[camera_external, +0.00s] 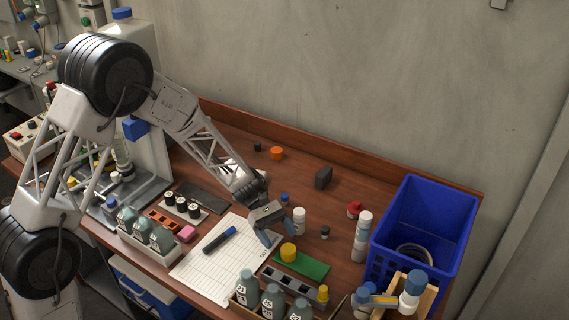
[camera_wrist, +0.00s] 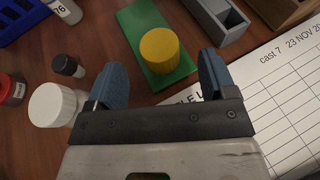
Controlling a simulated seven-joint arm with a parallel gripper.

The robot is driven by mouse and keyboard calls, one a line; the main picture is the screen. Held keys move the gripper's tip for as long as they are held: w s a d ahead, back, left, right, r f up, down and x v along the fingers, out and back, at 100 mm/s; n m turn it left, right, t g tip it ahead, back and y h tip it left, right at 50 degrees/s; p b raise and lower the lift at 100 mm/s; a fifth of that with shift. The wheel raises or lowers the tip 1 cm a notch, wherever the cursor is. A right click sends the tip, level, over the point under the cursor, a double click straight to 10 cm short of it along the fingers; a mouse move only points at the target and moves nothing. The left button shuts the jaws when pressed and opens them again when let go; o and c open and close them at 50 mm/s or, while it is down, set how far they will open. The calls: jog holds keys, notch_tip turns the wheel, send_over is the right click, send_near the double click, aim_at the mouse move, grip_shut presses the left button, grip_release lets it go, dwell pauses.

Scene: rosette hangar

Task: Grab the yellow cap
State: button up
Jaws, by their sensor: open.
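The yellow cap (camera_external: 289,252) is a short yellow cylinder on a flat green block (camera_external: 303,266) on the table. In the wrist view the yellow cap (camera_wrist: 160,50) stands on the green block (camera_wrist: 178,73), ahead of my gripper and roughly between the lines of its two fingers. My gripper (camera_external: 275,236) is just behind and left of the cap in the external view. In the wrist view my gripper (camera_wrist: 162,88) has its blue fingers wide apart with nothing between them. The cap is fully visible and looks apart from the fingers.
A white-capped bottle (camera_wrist: 52,104) stands close to the left finger, near a small black-capped vial (camera_wrist: 68,66). A grey slotted tray (camera_external: 288,283) is in front. A blue crate (camera_external: 424,232) stands right.

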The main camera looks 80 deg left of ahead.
aim_at(286, 246)
jog(key=shift+d, duration=0.1)
jog(key=shift+x, duration=2.5)
jog(key=shift+f, duration=0.1)
jog(key=c, duration=1)
